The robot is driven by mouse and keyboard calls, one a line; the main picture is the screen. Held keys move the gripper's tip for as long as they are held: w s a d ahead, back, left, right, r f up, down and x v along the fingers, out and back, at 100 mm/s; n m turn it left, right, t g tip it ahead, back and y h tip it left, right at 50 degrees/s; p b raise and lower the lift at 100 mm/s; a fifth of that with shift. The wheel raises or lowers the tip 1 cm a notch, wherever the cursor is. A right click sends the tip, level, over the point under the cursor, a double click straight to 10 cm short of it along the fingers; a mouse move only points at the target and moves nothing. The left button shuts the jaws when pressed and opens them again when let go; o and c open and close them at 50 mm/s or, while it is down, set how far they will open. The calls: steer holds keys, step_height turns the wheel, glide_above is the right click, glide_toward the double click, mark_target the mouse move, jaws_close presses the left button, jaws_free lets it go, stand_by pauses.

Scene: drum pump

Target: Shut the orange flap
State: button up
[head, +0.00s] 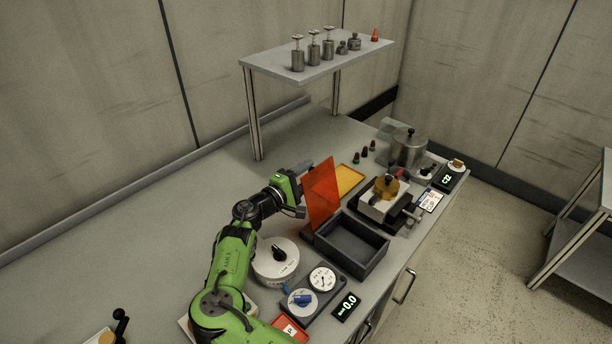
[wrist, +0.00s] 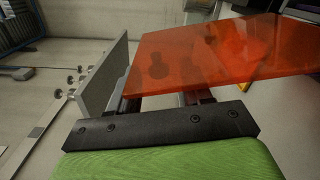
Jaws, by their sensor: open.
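The orange flap (head: 321,193) is a translucent panel that stands up, open, at the back left edge of a dark grey open box (head: 351,245). The box interior shows and looks empty. My gripper (head: 303,180) is behind the flap on its left side, close to it; I cannot tell whether they touch. In the wrist view the flap (wrist: 230,55) fills the upper right, across the front of my gripper (wrist: 160,98). My gripper is open and I see nothing held in it. Its fingertips are mostly hidden by the flap.
A yellow tray (head: 349,179) lies behind the flap. A white dial drum (head: 276,261) and a gauge panel (head: 313,290) stand left and in front of the box. A device with an orange knob (head: 387,187) is at its right. A raised shelf (head: 316,62) carries metal weights.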

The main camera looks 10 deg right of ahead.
steer(key=shift+c, duration=0.3)
jaws_close()
